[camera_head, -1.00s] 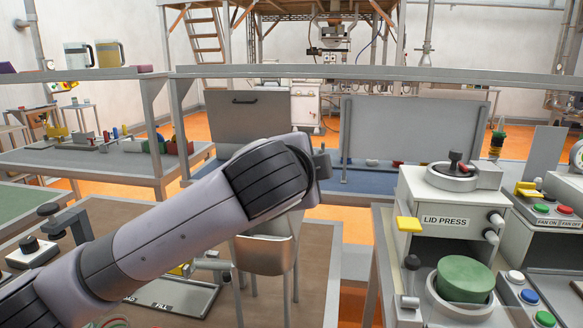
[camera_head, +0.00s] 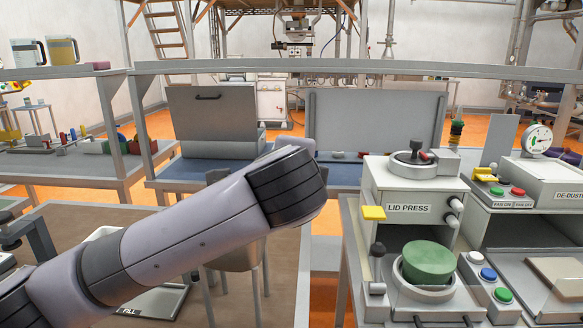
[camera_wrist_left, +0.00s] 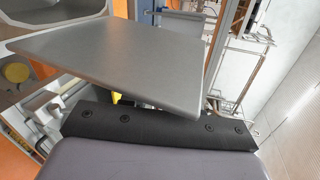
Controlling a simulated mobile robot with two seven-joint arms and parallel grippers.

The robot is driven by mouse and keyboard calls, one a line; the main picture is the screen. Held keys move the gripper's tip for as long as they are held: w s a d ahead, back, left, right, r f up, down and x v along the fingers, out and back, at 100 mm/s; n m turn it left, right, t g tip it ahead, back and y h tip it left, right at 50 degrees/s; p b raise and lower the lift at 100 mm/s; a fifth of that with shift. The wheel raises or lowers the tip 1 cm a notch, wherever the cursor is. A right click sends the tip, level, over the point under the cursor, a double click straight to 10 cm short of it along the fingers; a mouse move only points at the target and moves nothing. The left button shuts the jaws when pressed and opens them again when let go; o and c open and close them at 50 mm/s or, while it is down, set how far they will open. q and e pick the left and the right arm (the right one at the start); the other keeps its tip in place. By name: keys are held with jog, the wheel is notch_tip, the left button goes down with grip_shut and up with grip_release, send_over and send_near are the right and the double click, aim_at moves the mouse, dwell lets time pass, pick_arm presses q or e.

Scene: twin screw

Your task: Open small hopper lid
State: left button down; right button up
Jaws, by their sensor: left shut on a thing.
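The left wrist view shows a flat grey lid (camera_wrist_left: 125,58), tilted across the middle, with one edge close to my left gripper (camera_wrist_left: 160,128). The black part of that gripper with its bolts is visible. The fingertips are hidden behind the lid, and the gripper is shut on it. At the upper left, a pale metal rim (camera_wrist_left: 62,28) of an opening stands apart from the lid. In the head view my left arm reaches in from the left and hides its gripper and the lid. A grey metal body (camera_head: 236,258) shows below the arm. My right gripper is out of view.
A lid press (camera_head: 408,200) with a green cylinder (camera_head: 429,262) stands at the right. A brown-topped table (camera_head: 75,215) lies under my arm. A raised grey rail (camera_head: 330,68) crosses the back. Orange floor (camera_head: 325,220) shows between the benches.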

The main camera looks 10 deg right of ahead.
pick_arm(q)
jog(key=c, duration=1)
grip_release()
jog(key=shift+o, duration=0.2)
jog(key=shift+s, duration=0.15)
jog(key=b+v, duration=0.1)
jog(key=v, duration=0.6)
jog(key=shift+b, duration=0.4)
